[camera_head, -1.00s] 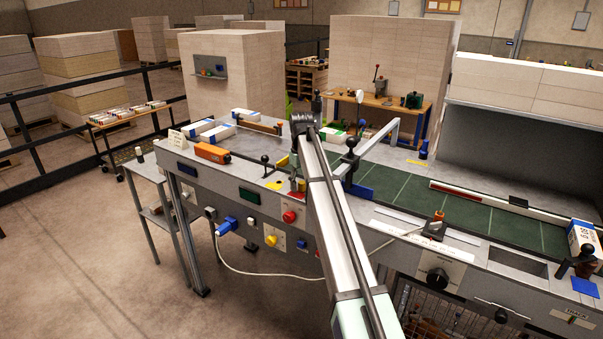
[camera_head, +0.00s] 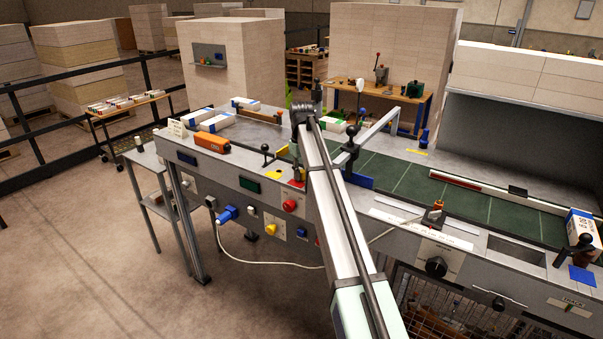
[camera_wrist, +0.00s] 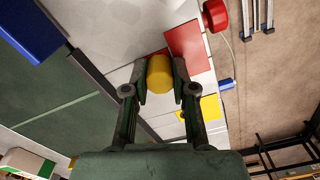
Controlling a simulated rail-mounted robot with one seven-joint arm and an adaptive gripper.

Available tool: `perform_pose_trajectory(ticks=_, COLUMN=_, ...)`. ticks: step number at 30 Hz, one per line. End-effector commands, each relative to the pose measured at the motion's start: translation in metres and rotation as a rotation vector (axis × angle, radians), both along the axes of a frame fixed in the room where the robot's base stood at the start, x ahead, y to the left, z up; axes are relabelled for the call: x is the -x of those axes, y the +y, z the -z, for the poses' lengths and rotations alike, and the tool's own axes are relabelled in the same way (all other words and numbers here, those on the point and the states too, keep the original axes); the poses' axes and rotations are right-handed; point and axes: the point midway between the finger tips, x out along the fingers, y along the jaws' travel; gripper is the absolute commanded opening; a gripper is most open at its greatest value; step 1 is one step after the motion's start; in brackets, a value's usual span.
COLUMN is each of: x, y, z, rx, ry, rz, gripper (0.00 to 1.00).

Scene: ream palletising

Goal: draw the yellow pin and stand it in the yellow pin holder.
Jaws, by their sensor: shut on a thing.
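The yellow pin (camera_wrist: 160,74) shows in the wrist view as a short yellow cylinder between the two fingertips. My gripper (camera_wrist: 159,86) is shut on it, with one finger on each side. The pin's lower end and whether it touches the surface below are hidden. A flat yellow patch (camera_wrist: 210,107) lies right of the fingers, next to a red patch (camera_wrist: 187,47). In the head view, my gripper (camera_head: 297,162) hangs over the machine's front edge beside a yellow patch (camera_head: 274,171). I cannot tell which yellow part is the pin holder.
A black ball-topped lever (camera_head: 266,152) stands left of my gripper. An orange box (camera_head: 213,142) lies left. A red button (camera_head: 289,205) is on the front panel.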

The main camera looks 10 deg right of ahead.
Motion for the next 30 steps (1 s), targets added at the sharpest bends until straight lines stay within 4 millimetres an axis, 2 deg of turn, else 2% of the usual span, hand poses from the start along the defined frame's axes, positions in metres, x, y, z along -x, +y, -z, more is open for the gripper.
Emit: perform_pose_trajectory(ticks=30, x=0.0, y=0.0, z=-0.038, rx=0.0, ry=-0.001, rz=0.0, gripper=0.0)
